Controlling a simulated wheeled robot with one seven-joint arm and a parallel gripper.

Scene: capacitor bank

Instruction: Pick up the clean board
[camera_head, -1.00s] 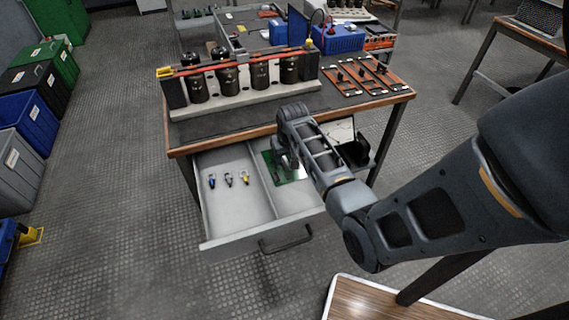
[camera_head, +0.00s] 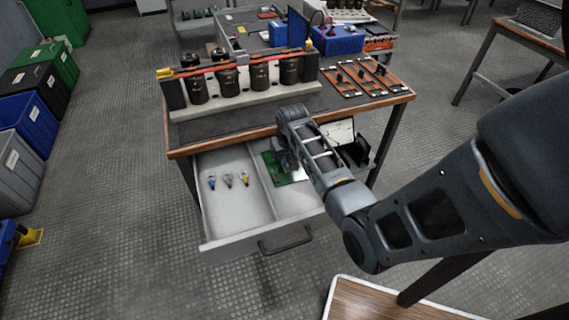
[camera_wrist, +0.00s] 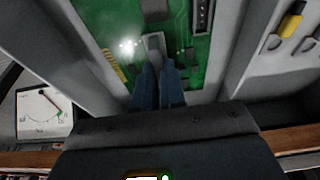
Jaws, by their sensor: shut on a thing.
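The clean board is a green circuit board (camera_head: 274,163) in the right compartment of the open drawer (camera_head: 226,243). In the wrist view the green board (camera_wrist: 202,62) fills the upper middle, with gold contacts along its left edge and a bright glare spot. My gripper (camera_wrist: 158,70) is shut on a part at the board's near middle, its fingers pointing at the board. In the head view my gripper (camera_head: 291,164) is over the board and my arm hides part of it. I cannot tell whether the board is lifted off the drawer floor.
The drawer's left compartment holds several small connectors (camera_head: 228,180), beyond a thin divider. The workbench (camera_head: 290,122) above carries a row of black capacitors (camera_head: 258,75) and orange boards (camera_head: 365,75). A clipboard (camera_wrist: 42,112) lies right of the drawer. Bins (camera_head: 22,110) stand at the left.

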